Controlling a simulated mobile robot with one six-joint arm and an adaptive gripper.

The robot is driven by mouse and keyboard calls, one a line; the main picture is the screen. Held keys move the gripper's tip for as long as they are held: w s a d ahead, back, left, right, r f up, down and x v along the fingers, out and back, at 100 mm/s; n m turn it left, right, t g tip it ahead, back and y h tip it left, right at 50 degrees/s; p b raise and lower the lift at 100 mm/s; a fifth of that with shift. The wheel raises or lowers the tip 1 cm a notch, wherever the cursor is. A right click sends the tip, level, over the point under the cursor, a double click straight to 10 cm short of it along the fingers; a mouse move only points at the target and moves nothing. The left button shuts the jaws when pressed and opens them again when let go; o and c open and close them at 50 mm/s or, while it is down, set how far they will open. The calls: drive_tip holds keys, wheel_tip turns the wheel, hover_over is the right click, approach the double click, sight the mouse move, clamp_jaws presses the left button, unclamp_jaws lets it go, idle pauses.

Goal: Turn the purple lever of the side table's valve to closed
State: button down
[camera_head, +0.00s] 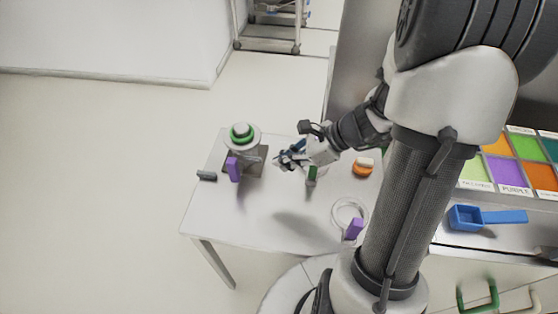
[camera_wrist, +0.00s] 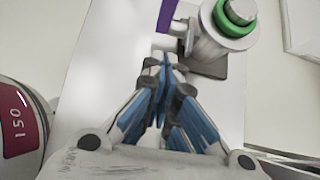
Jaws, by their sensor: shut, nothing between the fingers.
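The valve (camera_head: 243,141) stands on a dark base plate on the side table (camera_head: 205,213), with a green ring and a grey knob on top. Its purple lever (camera_head: 233,169) is on the near side and looks upright. In the wrist view the lever (camera_wrist: 168,14) is cut off by the top edge, beside the grey valve body (camera_wrist: 206,47) and green ring (camera_wrist: 235,18). My gripper (camera_head: 281,158) is right of the valve in the head view. Its blue fingertips (camera_wrist: 165,62) are together and empty, just below the lever in the wrist view; contact cannot be told.
A grey piece (camera_head: 206,175) sits at the table's left edge. An orange and white item (camera_head: 363,168) and a white ring (camera_head: 348,211) with a purple block (camera_head: 355,229) lie to the right. A blue scoop (camera_head: 466,217) is on the counter. The table's front left is clear.

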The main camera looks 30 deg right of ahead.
sight(239, 173)
drive_tip(key=w+a+f+b, duration=0.1)
drive_tip(key=a, duration=0.1)
drive_tip(key=w+a+f+b, duration=0.1)
drive_tip(key=w+a+f, duration=0.1)
drive_tip(key=a, duration=0.1)
drive_tip(key=w+a+f+b, duration=0.1)
drive_tip(key=w+a+f, duration=0.1)
drive_tip(key=shift+w+a+f+b, duration=0.2)
drive_tip(key=shift+w+a+b, duration=0.05)
drive_tip(key=shift+b, duration=0.1)
drive_tip(key=shift+r+p, duration=0.15)
drive_tip(key=shift+p, duration=0.25)
drive_tip(key=shift+a+r+p, duration=0.1)
drive_tip(key=shift+r+p, duration=0.05)
drive_tip(key=shift+p, duration=0.15)
drive_tip(key=shift+w+a, duration=0.1)
drive_tip(key=shift+g+h+p, duration=0.3)
drive_tip(key=shift+h+p, duration=0.1)
drive_tip(key=shift+p, duration=0.55)
